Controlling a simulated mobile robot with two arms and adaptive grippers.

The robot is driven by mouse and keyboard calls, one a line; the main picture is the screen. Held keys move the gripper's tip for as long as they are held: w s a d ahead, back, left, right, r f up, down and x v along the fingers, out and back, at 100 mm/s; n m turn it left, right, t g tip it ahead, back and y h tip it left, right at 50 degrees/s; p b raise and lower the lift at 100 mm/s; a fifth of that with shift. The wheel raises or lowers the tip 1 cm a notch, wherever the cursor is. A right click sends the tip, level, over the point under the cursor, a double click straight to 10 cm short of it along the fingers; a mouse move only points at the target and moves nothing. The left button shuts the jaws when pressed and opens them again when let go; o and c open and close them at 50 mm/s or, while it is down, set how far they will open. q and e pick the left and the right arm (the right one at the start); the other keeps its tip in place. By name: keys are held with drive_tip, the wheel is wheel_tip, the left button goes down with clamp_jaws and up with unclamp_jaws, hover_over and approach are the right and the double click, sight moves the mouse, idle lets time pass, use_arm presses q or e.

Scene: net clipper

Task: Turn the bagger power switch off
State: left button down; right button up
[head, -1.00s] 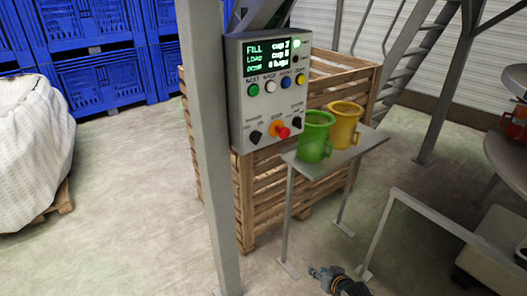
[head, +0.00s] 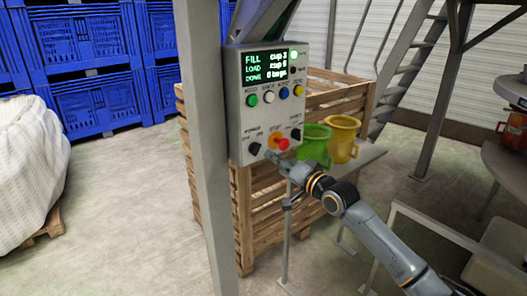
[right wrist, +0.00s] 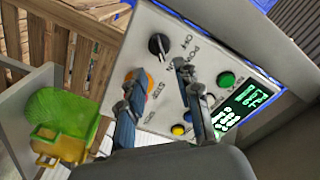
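The bagger control panel (head: 272,112) is a light grey box on a post. Its power switch (head: 254,148) is a black knob at the panel's lower left. In the right wrist view the power switch (right wrist: 158,44) shows clear of the fingers, with the printed power label beside it. My right gripper (head: 274,157) is just in front of the panel's lower part, below and right of the switch. In the right wrist view its two fingers (right wrist: 155,78) are spread, with bare panel face between their tips. I see no contact with the switch. My left gripper is out of view.
A red stop button (head: 281,144) on orange sits right of the switch, close to my fingers. A second black knob (head: 296,134) is farther right. Green (head: 314,143) and yellow (head: 342,136) cups stand on a small shelf beside the panel. A wooden crate (head: 252,215) stands behind.

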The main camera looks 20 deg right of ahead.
sight(260, 150)
drive_tip(key=x, duration=0.6)
drive_tip(key=shift+w, duration=0.2)
clamp_jaws()
